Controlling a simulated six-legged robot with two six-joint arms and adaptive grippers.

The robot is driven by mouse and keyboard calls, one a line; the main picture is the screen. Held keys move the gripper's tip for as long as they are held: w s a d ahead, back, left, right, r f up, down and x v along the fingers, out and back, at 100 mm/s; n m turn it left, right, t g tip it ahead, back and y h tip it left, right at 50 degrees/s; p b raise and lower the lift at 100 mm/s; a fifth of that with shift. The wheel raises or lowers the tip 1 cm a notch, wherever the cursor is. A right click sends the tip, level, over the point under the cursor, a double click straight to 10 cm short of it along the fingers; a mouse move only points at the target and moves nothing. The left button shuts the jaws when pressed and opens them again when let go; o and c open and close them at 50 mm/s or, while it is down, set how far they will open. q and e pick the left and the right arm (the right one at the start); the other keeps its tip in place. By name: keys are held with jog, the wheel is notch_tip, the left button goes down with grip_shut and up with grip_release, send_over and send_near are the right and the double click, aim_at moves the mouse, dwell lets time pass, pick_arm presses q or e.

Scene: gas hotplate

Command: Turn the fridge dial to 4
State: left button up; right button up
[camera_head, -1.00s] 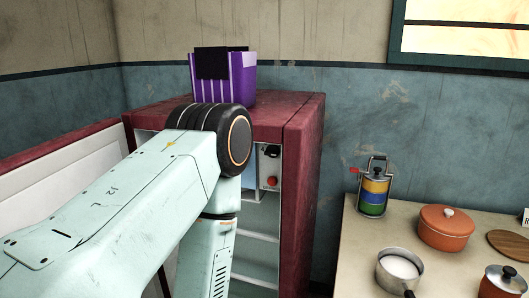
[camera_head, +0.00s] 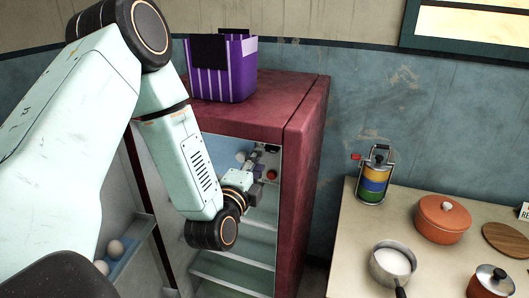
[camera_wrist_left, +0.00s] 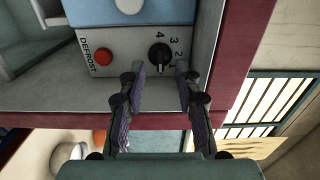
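The fridge (camera_head: 307,140) is dark red and stands open. Inside, the control panel (camera_wrist_left: 125,41) shows the black dial (camera_wrist_left: 160,54), a red defrost button (camera_wrist_left: 103,56) and the numbers 2, 3 and 4, upside down or tilted. A small pale mark shows on the dial, but I cannot tell which number it points to. My left gripper (camera_wrist_left: 161,76) is open and empty, its two fingers apart, with the dial in line between the tips; contact is not visible. In the head view my left gripper (camera_head: 255,180) is inside the fridge by the panel. My right gripper is not in view.
The open fridge door at left holds eggs (camera_head: 115,248). Shelves (camera_head: 232,272) lie below my gripper. At right, a counter (camera_head: 345,255) bears a striped canister (camera_head: 374,180), an orange pot (camera_head: 442,220) and a saucepan (camera_head: 391,265).

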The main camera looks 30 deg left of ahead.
aim_at(270, 151)
pick_arm(q)
jog(key=w, duration=0.4)
jog(key=shift+w+d+r, duration=0.1)
jog(key=shift+w+d, duration=0.1)
jog(key=shift+d, duration=0.15)
jog(key=shift+w+a, duration=0.1)
jog(key=shift+w, duration=0.15)
jog(key=shift+a, duration=0.65)
jog(key=shift+w+d, duration=0.25)
jog(key=shift+d, duration=0.25)
jog(key=shift+c, duration=1.9)
jog(key=shift+s+a, duration=0.15)
jog(key=shift+a, duration=0.2)
grip_shut()
jog(key=shift+d, duration=0.15)
